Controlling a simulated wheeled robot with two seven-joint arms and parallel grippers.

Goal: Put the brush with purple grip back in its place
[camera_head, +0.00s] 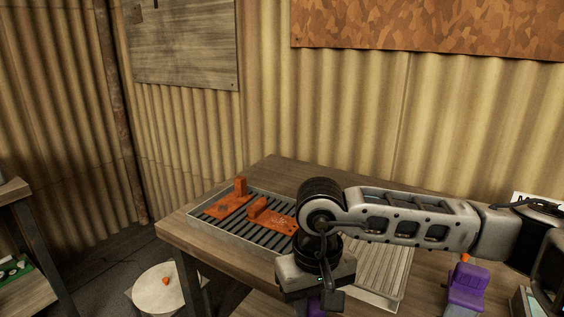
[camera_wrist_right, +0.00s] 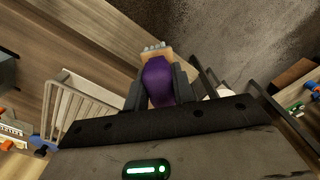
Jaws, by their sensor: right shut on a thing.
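The brush with purple grip (camera_wrist_right: 157,80) is between the two fingers of my right gripper (camera_wrist_right: 158,88) in the right wrist view. Its tan head with pale bristles points away from the wrist. The fingers are mostly hidden there. My left gripper is not in view.
A slatted metal tray (camera_head: 190,226) on the wooden table (camera_head: 270,172) holds orange parts (camera_head: 270,216). A purple object with an orange top (camera_head: 466,287) stands at the right. A round white-topped stool or bin (camera_head: 150,292) stands on the floor at the left.

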